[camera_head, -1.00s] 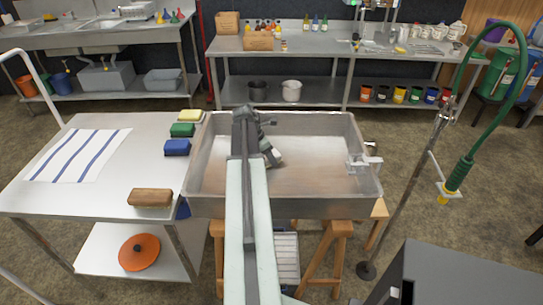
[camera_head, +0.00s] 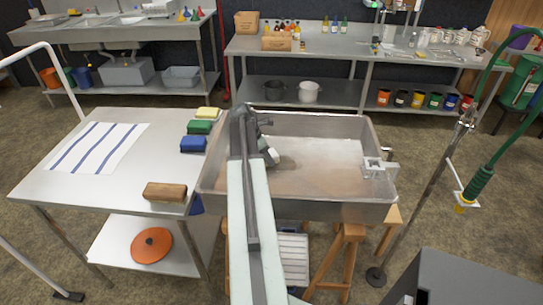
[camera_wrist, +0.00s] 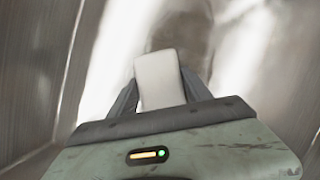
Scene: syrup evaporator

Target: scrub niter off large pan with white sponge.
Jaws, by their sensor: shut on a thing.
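The large pan (camera_head: 330,165) is a wide steel pan on a wooden stand, in the middle of the head view. A brownish film shows on its floor. My gripper (camera_wrist: 158,90) is shut on the white sponge (camera_wrist: 160,78), which sits between the two fingers in the wrist view. In the head view the sponge (camera_head: 272,157) shows as a small pale block inside the pan, toward its left side. My arm hides part of the pan's left side. I cannot tell whether the sponge touches the floor. Blurred steel walls and a brownish patch surround it in the wrist view.
A steel table (camera_head: 100,190) left of the pan holds yellow, green and blue sponges, a wooden-looking brush block (camera_head: 165,191) and a striped towel (camera_head: 97,147). A metal fitting (camera_head: 374,168) sits at the pan's right corner. A green hose (camera_head: 480,183) hangs at right.

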